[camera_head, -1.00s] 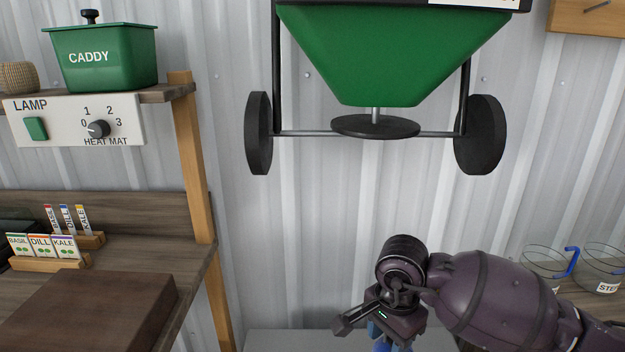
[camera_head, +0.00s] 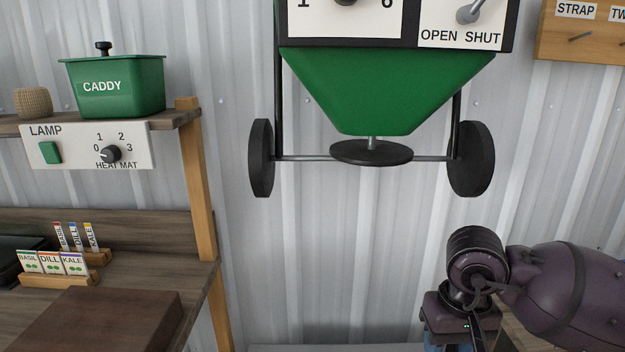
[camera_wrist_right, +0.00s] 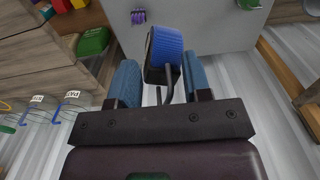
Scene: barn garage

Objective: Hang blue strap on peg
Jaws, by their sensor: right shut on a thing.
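The blue strap (camera_wrist_right: 166,45) is a rolled blue band with a dark side and a thin dark loop, seen in the right wrist view. My right gripper (camera_wrist_right: 162,78) has its blue-grey fingers on either side of it and is shut on it. In the head view my right wrist is at the lower right, with the fingers mostly below the frame and the strap not clearly visible. A peg (camera_head: 580,37) sticks out of a wooden board (camera_head: 560,48) at the upper right, under a label reading STRAP. The gripper is well below the board. My left gripper is not in view.
A green spreader (camera_head: 385,90) with black wheels hangs on the corrugated wall, left of the board. A shelf at left holds a green caddy (camera_head: 115,88); a bench below holds seed packets (camera_head: 52,262). A second peg, label cut off, is at the right edge.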

